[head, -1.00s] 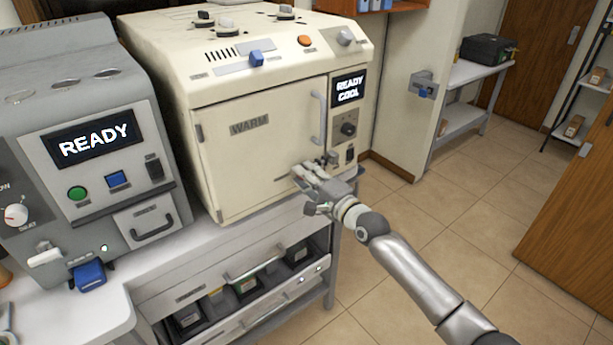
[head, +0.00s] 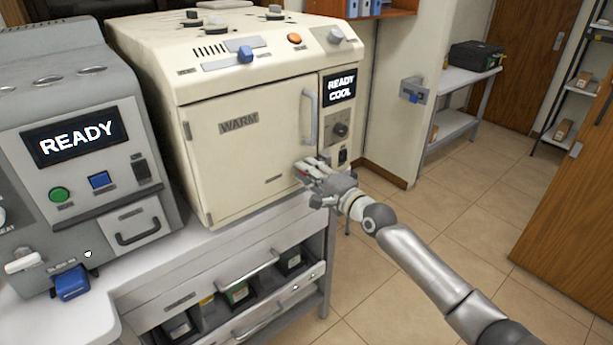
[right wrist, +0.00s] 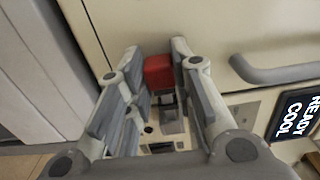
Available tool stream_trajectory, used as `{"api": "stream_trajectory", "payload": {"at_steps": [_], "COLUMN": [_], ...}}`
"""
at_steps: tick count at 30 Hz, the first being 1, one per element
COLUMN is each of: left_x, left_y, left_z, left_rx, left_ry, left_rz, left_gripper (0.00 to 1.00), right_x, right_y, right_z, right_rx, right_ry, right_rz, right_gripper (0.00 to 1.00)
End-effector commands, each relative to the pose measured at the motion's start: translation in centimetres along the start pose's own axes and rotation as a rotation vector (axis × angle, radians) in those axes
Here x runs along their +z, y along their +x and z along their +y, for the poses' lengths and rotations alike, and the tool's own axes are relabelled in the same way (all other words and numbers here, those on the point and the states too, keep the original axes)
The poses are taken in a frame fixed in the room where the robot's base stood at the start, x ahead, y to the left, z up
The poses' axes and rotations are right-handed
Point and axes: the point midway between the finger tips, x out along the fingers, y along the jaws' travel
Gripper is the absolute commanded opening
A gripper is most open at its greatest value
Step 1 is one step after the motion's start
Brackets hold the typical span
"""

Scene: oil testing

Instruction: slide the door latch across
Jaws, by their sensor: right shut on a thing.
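The cream oven door (head: 250,150), labelled WARM, is closed and has a vertical handle (head: 309,118) at its right side. My right gripper (head: 306,168) is at the door's lower right edge, below the handle. In the right wrist view its fingers (right wrist: 158,58) are shut on a red latch knob (right wrist: 158,72). A metal latch plate (right wrist: 172,118) shows beside the knob, partly hidden by the fingers. In the head view the hand covers most of the latch. My left gripper is not in view.
The oven's control panel (head: 340,125) reads READY COOL, just right of the door. A grey machine (head: 85,150) stands close on the left. An open drawer (head: 235,300) with several boxes juts out below. The floor at the right is free.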

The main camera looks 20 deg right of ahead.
Motion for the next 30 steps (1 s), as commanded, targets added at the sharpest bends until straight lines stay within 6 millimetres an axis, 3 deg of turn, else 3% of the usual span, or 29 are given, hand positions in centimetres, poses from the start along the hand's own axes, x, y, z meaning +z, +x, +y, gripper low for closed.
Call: {"api": "stream_trajectory", "payload": {"at_steps": [3, 4, 9, 20, 30], "left_x": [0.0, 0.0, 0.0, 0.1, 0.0], "left_y": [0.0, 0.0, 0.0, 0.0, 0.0], "left_z": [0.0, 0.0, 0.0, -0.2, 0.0], "left_rx": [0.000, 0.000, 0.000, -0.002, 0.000], "left_ry": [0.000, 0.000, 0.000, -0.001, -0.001], "left_rz": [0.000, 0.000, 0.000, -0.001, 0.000], "left_gripper": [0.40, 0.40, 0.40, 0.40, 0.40], "right_x": [-0.3, -0.3, -0.3, -0.2, -0.2], "right_y": [0.0, 0.0, 0.0, -0.3, -4.7], "right_z": [0.0, -0.1, -0.1, 0.0, 0.1], "right_rx": [0.000, 0.000, 0.000, 0.000, 0.001], "right_ry": [-0.002, -0.002, -0.002, -0.001, -0.002], "right_rz": [0.005, 0.006, 0.005, 0.003, 0.003], "right_gripper": [0.00, 0.26, 0.45, 0.45, 0.45]}}
